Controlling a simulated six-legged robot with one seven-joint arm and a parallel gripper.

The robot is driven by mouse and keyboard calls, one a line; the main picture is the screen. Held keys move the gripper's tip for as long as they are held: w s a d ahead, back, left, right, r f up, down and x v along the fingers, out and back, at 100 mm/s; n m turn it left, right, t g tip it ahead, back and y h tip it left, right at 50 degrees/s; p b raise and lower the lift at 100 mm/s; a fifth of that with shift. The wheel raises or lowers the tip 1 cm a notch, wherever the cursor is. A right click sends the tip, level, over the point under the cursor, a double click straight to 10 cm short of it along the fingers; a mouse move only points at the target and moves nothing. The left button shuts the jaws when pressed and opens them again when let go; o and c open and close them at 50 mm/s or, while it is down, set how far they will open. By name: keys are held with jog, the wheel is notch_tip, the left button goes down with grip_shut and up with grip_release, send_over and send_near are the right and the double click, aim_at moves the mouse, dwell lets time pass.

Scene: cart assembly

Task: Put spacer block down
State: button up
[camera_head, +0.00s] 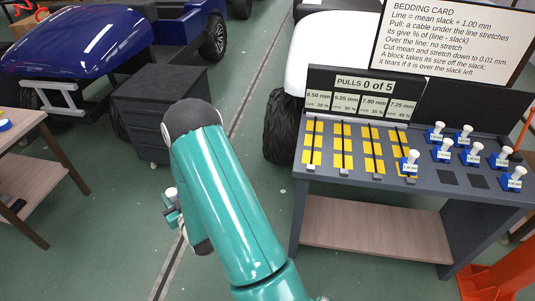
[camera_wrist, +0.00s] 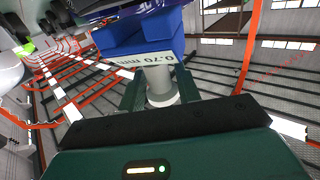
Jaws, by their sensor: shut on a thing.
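My gripper (camera_wrist: 160,88) is shut on the white knob of a blue spacer block (camera_wrist: 140,38) labelled 0.70 mm in the wrist view. In the head view my gripper (camera_head: 174,214) hangs over the floor, left of the dark bench (camera_head: 436,194) and apart from it; the held block is hard to make out there. Several blue blocks with white knobs, such as this one (camera_head: 441,154), stand on the bench's right part. Another block (camera_head: 410,166) stands at the right end of the yellow strips (camera_head: 343,145). Two dark square spots (camera_head: 449,177) near the front are bare.
A bedding card (camera_head: 450,35) and a board reading "PULLS 0 of 5" (camera_head: 365,84) stand behind the bench top. A dark drawer cabinet (camera_head: 150,95), a blue cart (camera_head: 90,40) and a wooden table (camera_head: 35,165) are at the left. An orange robot part (camera_head: 505,275) is at lower right.

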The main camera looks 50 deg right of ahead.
jog(key=s+d+r+m+g+h, duration=0.1)
jog(key=s+d+r+m+h, duration=0.2)
jog(key=d, duration=0.4)
jog(key=s+d+r+m+g+h, duration=0.1)
jog(key=s+d+r+g+h, duration=0.2)
jog(key=d, duration=0.4)
jog(key=s+d+r+m+h, duration=0.25)
jog(key=s+d, duration=0.25)
jog(key=d, duration=0.3)
jog(key=s+d+r+m+g+h, duration=0.2)
jog(key=s+d+r+g, duration=0.15)
jog(key=s, duration=0.45)
jog(key=s+d+r+m+g+h, duration=0.1)
jog(key=s+d+r+m+g, duration=0.15)
jog(key=s+d, duration=0.4)
jog(key=s+d+r+m+g+h, duration=0.2)
jog(key=s+d+r+g, duration=0.15)
jog(key=s, duration=0.55)
jog(key=shift+w+d+f, duration=1.55)
jog(key=shift+d+f, duration=0.1)
jog(key=shift+f, duration=0.35)
jog(key=shift+w+d+f, duration=1.55)
jog(key=shift+d+f, duration=0.1)
jog(key=shift+f, duration=0.3)
jog(key=shift+w+d+f, duration=1.55)
jog(key=shift+d+f, duration=0.1)
jog(key=shift+f, duration=0.35)
jog(key=shift+f, duration=0.55)
